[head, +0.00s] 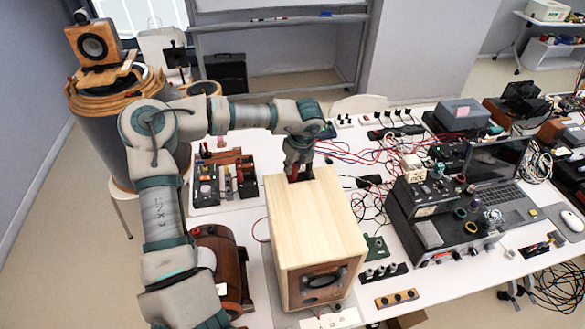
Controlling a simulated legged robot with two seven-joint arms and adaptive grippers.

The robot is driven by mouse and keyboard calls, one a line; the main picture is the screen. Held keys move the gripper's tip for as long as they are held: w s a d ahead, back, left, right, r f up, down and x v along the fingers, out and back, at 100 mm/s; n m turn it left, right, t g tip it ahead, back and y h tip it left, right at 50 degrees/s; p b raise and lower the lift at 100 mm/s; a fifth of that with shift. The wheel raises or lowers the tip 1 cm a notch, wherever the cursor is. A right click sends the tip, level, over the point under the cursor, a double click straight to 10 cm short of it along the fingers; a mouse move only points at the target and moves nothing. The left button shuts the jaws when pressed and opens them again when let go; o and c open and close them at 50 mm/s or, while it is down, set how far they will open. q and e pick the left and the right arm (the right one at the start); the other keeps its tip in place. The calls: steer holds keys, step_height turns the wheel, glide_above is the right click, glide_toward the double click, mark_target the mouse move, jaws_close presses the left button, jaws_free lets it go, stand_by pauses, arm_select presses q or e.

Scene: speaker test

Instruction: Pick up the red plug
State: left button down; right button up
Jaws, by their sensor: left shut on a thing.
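My left gripper (299,174) points down at the far edge of the top of a pale wooden speaker box (318,215). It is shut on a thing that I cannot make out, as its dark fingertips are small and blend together. I cannot clearly pick out the red plug at the fingers. Small red pieces show in a dark tray (206,203) of parts to the left of the gripper, but I cannot tell whether one is a plug. My right gripper is not in view.
A brown rounded wooden case (222,255) stands left of the box. Red and black cables (360,150) lie tangled to the right of the gripper. Dark instruments (430,205) and a laptop (497,160) fill the table's right. A small speaker (93,44) stands at the back left.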

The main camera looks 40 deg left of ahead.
mark_target(294, 164)
arm_select(q)
steer(key=shift+d+r, duration=0.1)
steer(key=v, duration=0.3)
steer(key=a+v, duration=0.1)
steer(key=v, duration=0.2)
steer(key=a+b+v, duration=0.1)
steer(key=v, duration=0.2)
steer(key=shift+w+r, duration=0.25)
steer(key=shift+r, duration=0.4)
steer(key=shift+a, duration=0.1)
steer(key=shift+a+r, duration=0.1)
steer(key=shift+a, duration=0.1)
steer(key=v, duration=0.1)
steer(key=p+v, duration=0.2)
steer(key=shift+w+a+r, duration=0.15)
steer(key=shift+a+r, duration=0.1)
steer(key=shift+r, duration=0.1)
steer(key=shift+a, duration=0.1)
